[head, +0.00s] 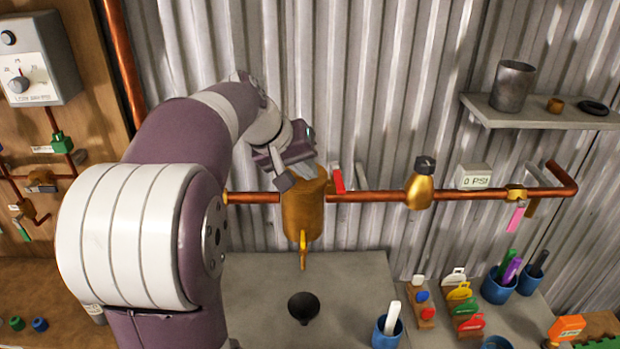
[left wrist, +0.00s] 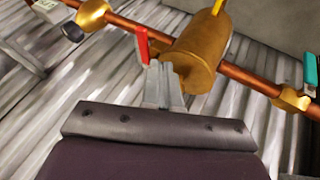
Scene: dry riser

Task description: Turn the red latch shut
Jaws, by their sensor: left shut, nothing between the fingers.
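The red latch (head: 337,179) is a small red lever at the copper pipe, just right of the brass cylinder (head: 303,215). It points upward from the pipe. In the left wrist view, the red latch (left wrist: 142,44) stands just left of the brass cylinder (left wrist: 197,55). My left gripper (head: 304,170) is shut and empty at the top of the cylinder, left of the latch. In the left wrist view its fingertips (left wrist: 163,75) lie close below the latch and cylinder; I cannot tell whether they touch. My right gripper is not in view.
The copper pipe (head: 385,197) runs along the corrugated wall, with a brass fitting (head: 420,188) and a 0 PSI gauge (head: 476,178). A yellow lever (head: 303,249) hangs under the cylinder. Below are a grey table (head: 260,290), a black funnel (head: 303,307) and several coloured tags and cups.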

